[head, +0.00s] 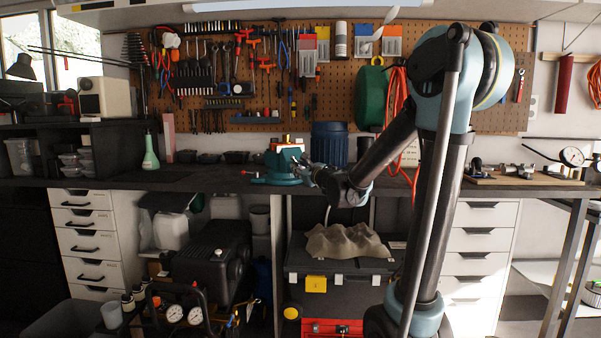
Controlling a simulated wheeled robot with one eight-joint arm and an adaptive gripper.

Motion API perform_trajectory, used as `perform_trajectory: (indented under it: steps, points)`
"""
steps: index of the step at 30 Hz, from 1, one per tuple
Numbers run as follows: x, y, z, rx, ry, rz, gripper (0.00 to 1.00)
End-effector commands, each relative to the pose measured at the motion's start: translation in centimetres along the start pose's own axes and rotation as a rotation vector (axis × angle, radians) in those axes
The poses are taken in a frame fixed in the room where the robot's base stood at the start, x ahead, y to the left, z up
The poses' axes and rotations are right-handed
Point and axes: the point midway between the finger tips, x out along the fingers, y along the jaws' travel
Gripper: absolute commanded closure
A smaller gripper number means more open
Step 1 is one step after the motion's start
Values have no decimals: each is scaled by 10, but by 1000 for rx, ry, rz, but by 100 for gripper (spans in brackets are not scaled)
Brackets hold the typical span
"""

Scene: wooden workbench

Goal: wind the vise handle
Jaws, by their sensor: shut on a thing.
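The teal vise (284,163) stands on the dark workbench top (215,180), near its front edge at the middle of the head view. Its jaws are at the top, with an orange-brown part between or on them. My gripper (309,171) reaches in from the right and is at the right side of the vise, shut on its handle. The handle is small here and mostly hidden by the fingers, so its angle cannot be told. My arm comes down from the upper right to the gripper.
A green bottle (151,152) stands left of the vise. A dark blue bin (329,144) stands behind it. A pegboard of tools (300,85) covers the wall. Below the bench are drawers, a compressor (213,258) and a case with a crumpled cloth (345,241). Bench top left of the vise is fairly clear.

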Motion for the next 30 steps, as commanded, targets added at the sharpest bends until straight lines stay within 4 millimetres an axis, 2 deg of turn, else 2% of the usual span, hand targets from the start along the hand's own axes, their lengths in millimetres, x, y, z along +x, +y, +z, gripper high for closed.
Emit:
perform_trajectory:
  steps: [9,26,27,29,30]
  points:
    - [2,0,1,-131,0,-1,100]
    - [2,0,1,-161,-1,0,100]
    - [2,0,1,-161,-1,0,71]
    - [2,0,1,-161,-1,0,58]
    - [1,0,1,-161,-1,0,55]
